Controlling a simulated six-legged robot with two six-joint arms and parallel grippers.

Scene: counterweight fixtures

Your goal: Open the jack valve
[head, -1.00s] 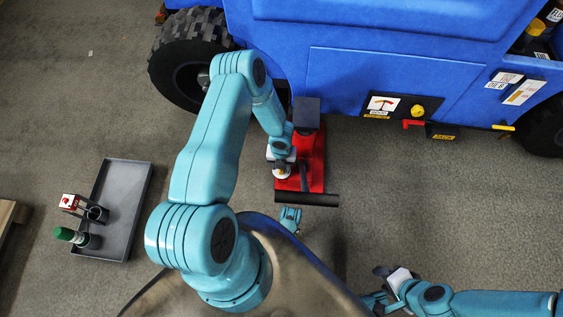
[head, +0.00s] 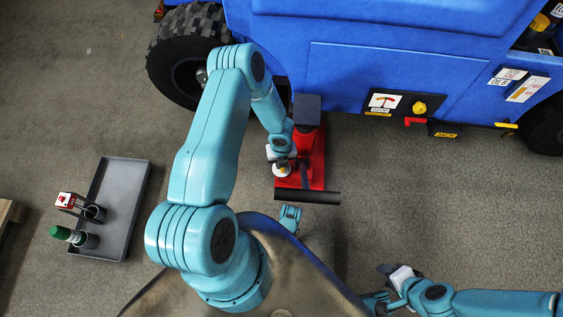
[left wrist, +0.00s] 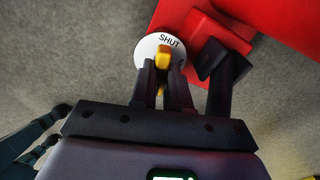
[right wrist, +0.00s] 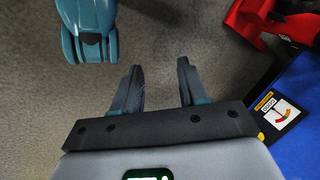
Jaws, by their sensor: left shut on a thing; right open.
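The red jack (head: 318,165) stands on the floor beside the blue vehicle, with a dark block on top and a black bar across its near end. Its valve has a white round plate (left wrist: 145,46) marked SHUT and a small yellow handle (left wrist: 162,56). My left gripper (left wrist: 163,68) is shut on the yellow handle, a finger on each side. In the head view my left wrist partly covers the valve plate (head: 283,173). My right gripper (right wrist: 160,67) is open and empty, above bare floor; it also shows at the lower right of the head view (head: 383,269).
A blue vehicle (head: 390,75) with a large black tyre (head: 180,55) fills the back. It carries a gauge panel (head: 384,102) and a yellow knob (head: 419,108). A grey tray (head: 125,190) with a green-capped bottle (head: 66,235) lies at left. The floor between is clear.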

